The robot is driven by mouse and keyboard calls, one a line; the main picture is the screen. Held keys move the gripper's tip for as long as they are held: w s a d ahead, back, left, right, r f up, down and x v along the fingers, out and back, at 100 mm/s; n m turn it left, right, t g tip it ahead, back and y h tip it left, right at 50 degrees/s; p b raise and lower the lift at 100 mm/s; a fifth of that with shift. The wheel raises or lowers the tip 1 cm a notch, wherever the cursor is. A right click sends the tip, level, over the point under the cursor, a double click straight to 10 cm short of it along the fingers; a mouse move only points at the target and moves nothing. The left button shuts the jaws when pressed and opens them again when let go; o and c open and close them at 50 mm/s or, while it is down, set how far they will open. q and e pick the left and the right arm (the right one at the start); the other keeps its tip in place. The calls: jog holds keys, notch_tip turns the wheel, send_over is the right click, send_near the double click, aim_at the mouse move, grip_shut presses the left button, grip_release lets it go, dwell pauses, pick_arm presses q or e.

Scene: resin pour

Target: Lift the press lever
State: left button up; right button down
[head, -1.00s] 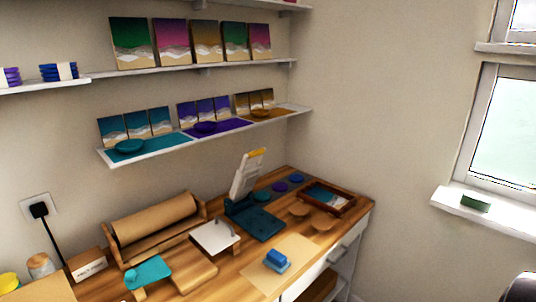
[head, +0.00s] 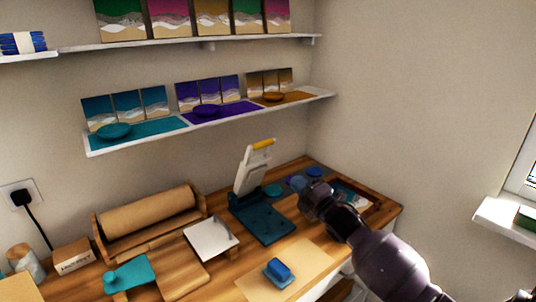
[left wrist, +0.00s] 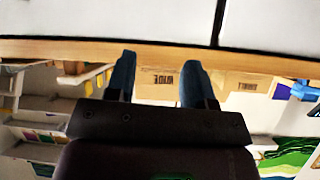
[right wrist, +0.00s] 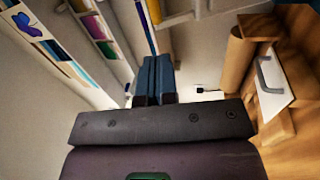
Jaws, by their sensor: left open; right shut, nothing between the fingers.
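The press has a dark teal base (head: 262,222) on the wooden table in the head view. Its white lever (head: 250,172) stands raised and leans slightly back, with a yellow grip (head: 263,144) at the top. My right gripper (head: 299,184) is to the right of the lever, apart from it in the picture. In the right wrist view its blue fingers (right wrist: 154,78) are together and empty. My left gripper (left wrist: 155,78) is open and empty in the left wrist view and is outside the head view.
A white board with a handle (head: 211,238) lies left of the press, and a paper roll (head: 150,220) stands behind it. A blue block (head: 279,270) rests on a tan sheet (head: 300,262) in front. A framed tray (head: 374,200) is partly behind my right arm. Shelves hang above.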

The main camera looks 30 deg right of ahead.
jog(key=r, duration=0.1)
send_near(263, 143)
jog(key=x, duration=0.4)
jog(key=f+x, duration=0.1)
jog(key=x, duration=0.2)
jog(key=shift+w+p, duration=0.1)
jog(key=shift+p, duration=0.3)
jog(key=shift+r, duration=0.1)
jog(key=shift+w+r+n, duration=0.3)
jog(key=shift+w+r+g+p, duration=0.25)
jog(key=shift+w+r+p, duration=0.1)
jog(key=shift+w+p, duration=0.2)
jog(key=shift+w+r+g+p, duration=0.25)
jog(key=shift+w+r+p, duration=0.1)
jog(key=shift+w+p, duration=0.15)
jog(key=shift+r, duration=0.1)
